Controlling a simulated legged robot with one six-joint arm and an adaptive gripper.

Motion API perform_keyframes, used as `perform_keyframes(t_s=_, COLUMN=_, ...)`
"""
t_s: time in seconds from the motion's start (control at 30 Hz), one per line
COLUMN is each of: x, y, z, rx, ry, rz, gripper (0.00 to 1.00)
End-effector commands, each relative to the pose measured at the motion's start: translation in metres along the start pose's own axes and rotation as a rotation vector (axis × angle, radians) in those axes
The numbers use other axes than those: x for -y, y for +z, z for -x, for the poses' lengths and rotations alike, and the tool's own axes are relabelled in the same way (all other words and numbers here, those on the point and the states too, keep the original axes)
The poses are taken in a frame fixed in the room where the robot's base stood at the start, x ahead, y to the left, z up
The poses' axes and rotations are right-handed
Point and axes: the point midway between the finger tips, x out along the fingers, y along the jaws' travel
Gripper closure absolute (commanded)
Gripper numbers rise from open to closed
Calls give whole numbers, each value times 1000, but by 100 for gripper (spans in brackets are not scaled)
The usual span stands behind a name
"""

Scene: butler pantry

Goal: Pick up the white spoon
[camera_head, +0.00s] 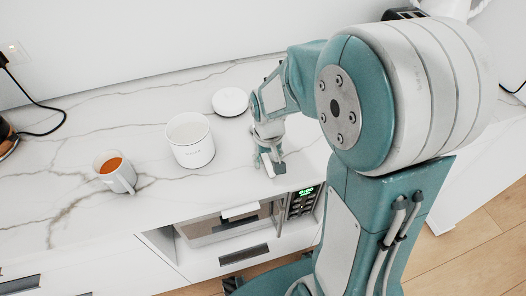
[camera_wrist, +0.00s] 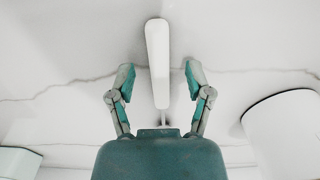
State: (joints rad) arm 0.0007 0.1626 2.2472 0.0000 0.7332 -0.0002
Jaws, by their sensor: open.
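The white spoon (camera_wrist: 157,55) shows in the wrist view as a long, rounded white handle with a thin neck running down toward my gripper's palm. It lies between the two fingers of my gripper (camera_wrist: 159,78), with a gap on each side, and neither finger appears to touch it. The fingers are spread open. In the head view my gripper (camera_head: 269,163) is low over the marble counter near its front edge. A small white piece beside its fingertips may be the spoon, but it is too small to be sure. The spoon's far end is hidden by my gripper's palm.
A white canister (camera_head: 190,142) stands left of my gripper on the counter (camera_head: 60,190). A round white lid (camera_head: 230,102) lies behind it. A white mug (camera_head: 116,175) with orange liquid stands further left. A microwave (camera_head: 300,203) sits below the counter edge.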

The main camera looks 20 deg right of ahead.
Motion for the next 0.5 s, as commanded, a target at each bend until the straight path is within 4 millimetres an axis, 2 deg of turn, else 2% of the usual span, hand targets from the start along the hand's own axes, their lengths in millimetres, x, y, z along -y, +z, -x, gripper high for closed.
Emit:
perform_keyframes(t_s=0.27, x=0, y=0, z=-6, rx=-2, ry=0, rz=1, gripper=34)
perform_keyframes(t_s=0.3, x=0, y=0, z=-6, rx=-2, ry=0, rz=1, gripper=43)
perform_keyframes(t_s=0.43, x=0, y=0, z=-6, rx=-2, ry=0, rz=1, gripper=100)
perform_keyframes(t_s=0.5, x=0, y=0, z=-6, rx=-2, ry=0, rz=1, gripper=100)
